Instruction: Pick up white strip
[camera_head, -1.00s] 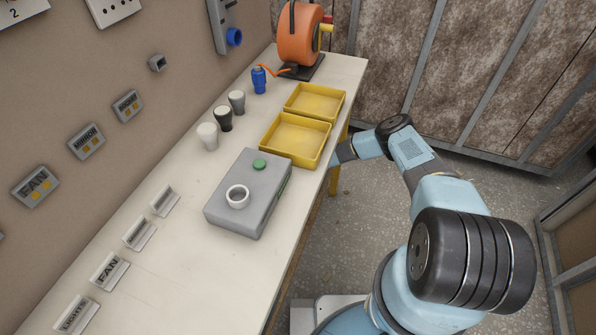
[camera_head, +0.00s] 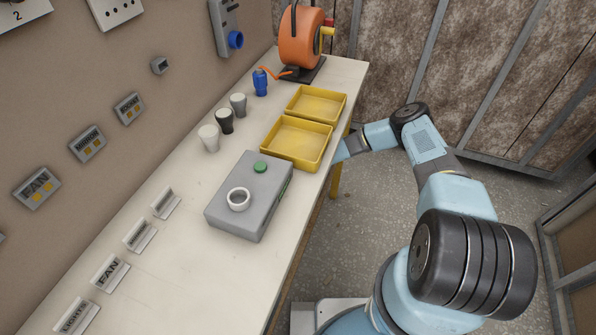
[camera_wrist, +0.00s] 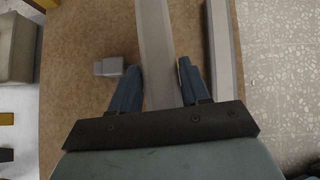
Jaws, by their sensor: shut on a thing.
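A long pale strip (camera_wrist: 154,45) runs from the top of the wrist view down between the two blue fingers of my gripper (camera_wrist: 159,68). My gripper is shut on it, with one finger on each side. The strip's lower part passes behind the dark gripper bar, and its far end is cut off by the top of the view. In the head view the gripper and the strip are hidden; my arm reaches down beside the bench's right edge.
A second pale strip (camera_wrist: 223,50) lies to the right on the brown surface (camera_wrist: 75,70). A small grey block (camera_wrist: 110,67) sits left of the fingers. The bench (camera_head: 160,275) holds yellow trays (camera_head: 322,160), a grey box (camera_head: 225,220) and several cups. Speckled floor (camera_wrist: 280,80) shows right.

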